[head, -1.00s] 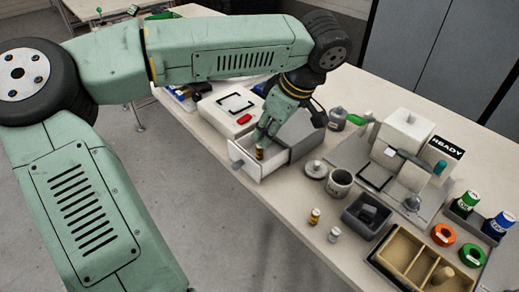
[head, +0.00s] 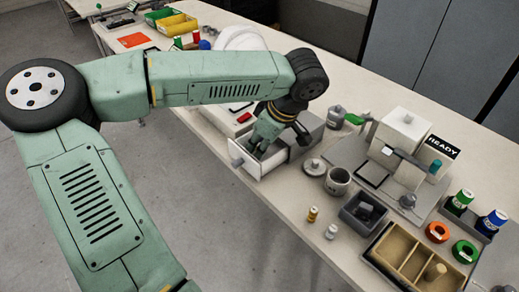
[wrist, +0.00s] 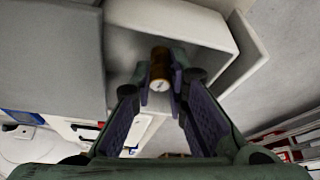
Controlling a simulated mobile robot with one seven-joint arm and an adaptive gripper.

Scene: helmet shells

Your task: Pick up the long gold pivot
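The long gold pivot (wrist: 160,68) is a small gold-brown cylinder with a pale near end. It stands in the open white drawer (wrist: 205,28), which also shows in the head view (head: 243,157). My gripper (wrist: 161,88) reaches down into the drawer, one fingertip on each side of the pivot. The fingertips are very close to its sides, but I cannot tell whether both press on it. In the head view my gripper (head: 262,146) hides the pivot.
The grey drawer housing (head: 309,130) is right behind the gripper. A shorter gold piece (head: 313,214), a silver piece (head: 331,231), a grey mug (head: 338,181) and a divided wooden box (head: 385,266) stand to the right. The drawer walls surround my fingers closely.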

